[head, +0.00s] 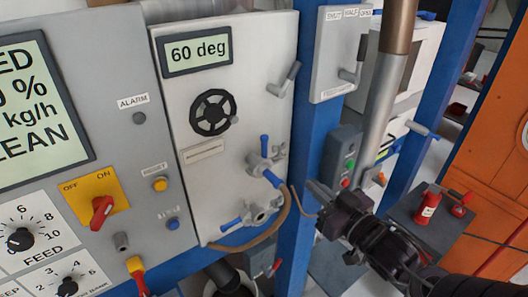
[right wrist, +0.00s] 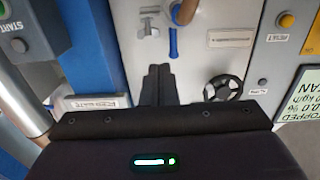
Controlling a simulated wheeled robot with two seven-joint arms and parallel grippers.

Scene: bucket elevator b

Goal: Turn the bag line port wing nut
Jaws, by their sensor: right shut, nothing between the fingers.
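On the right part of the white panel (head: 230,120) is a grey pipe fitting (head: 259,162) with blue handles and a small wing-like grey piece (head: 280,151) at its right, which may be the wing nut. A second grey port (head: 262,211) with a blue handle sits below it. The fitting also shows in the right wrist view (right wrist: 148,22), near the top. My right gripper (head: 314,190) is shut and empty, in front of the blue post, right of the fittings and apart from them in the picture. In the right wrist view its fingers (right wrist: 158,72) are together. My left gripper is not in view.
A brown hose (head: 250,243) curves beneath the ports. A black handwheel (head: 211,113) and grey lever (head: 285,80) are on the panel. A blue post (head: 309,135) stands at its right edge. A grey button box (head: 341,155) and metal pipe (head: 382,105) are beyond my gripper.

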